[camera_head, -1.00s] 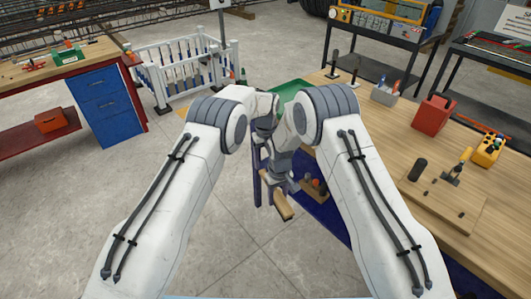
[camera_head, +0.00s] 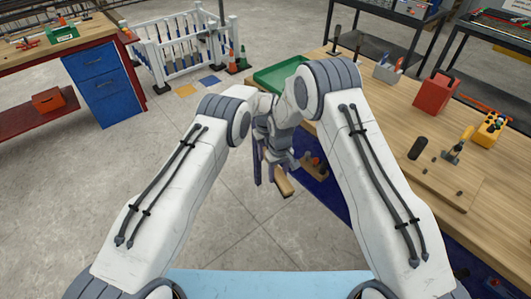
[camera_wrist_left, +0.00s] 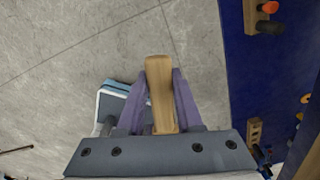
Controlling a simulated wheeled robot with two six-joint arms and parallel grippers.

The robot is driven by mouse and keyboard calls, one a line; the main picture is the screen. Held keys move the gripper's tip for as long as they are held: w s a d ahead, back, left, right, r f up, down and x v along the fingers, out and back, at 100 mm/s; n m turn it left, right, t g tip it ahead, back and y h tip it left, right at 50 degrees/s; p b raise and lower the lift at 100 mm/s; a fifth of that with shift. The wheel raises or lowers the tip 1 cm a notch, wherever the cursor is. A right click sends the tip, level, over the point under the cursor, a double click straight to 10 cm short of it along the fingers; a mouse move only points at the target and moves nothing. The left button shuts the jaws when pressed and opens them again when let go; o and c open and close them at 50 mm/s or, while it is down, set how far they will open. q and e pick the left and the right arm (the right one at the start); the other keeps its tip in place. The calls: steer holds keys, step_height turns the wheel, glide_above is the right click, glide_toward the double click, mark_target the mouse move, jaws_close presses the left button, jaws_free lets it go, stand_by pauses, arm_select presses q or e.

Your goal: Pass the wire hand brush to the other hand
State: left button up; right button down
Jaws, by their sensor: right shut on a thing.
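The wire hand brush shows its wooden handle (camera_head: 284,186), slanting down from my right gripper (camera_head: 280,164) in the head view. My right gripper is shut on the brush; its fingers and the brush's wire end are mostly hidden. My left gripper (camera_wrist_left: 160,98) has purple fingers apart on either side of the handle (camera_wrist_left: 161,92) in the left wrist view. The handle's end reaches a little past these fingertips. In the head view, the left gripper's purple fingers (camera_head: 257,165) hang close beside the right gripper, partly hidden behind the arms.
A wooden workbench (camera_head: 430,125) stands close on the right, with a green tray (camera_head: 277,78), a red can (camera_head: 435,93) and a board with tools. Its blue side (camera_wrist_left: 270,80) is near the grippers. A white fence (camera_head: 180,50) stands behind. Floor below is clear.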

mark_target(277, 172)
steer(key=shift+c, duration=1.2)
jaws_free()
steer(key=shift+a, duration=0.1)
steer(key=shift+r, duration=0.15)
step_height(277, 172, up, 8)
steer(key=shift+w+a+f, duration=0.1)
steer(key=shift+f, duration=0.15)
steer(key=s+a+r+t+y, duration=0.1)
steer(key=s+r, duration=0.1)
steer(key=r, duration=0.6)
steer(key=s+r+y, duration=0.1)
steer(key=s+r, duration=0.1)
steer(key=r, duration=0.6)
steer(key=s+d+r+n, duration=0.1)
steer(key=s, duration=1.3)
steer(key=s+d+r+n+g+h, duration=0.1)
steer(key=s+r, duration=0.1)
steer(key=s, duration=1.2)
steer(key=shift+s+d+r, duration=0.25)
steer(key=shift+s, duration=0.1)
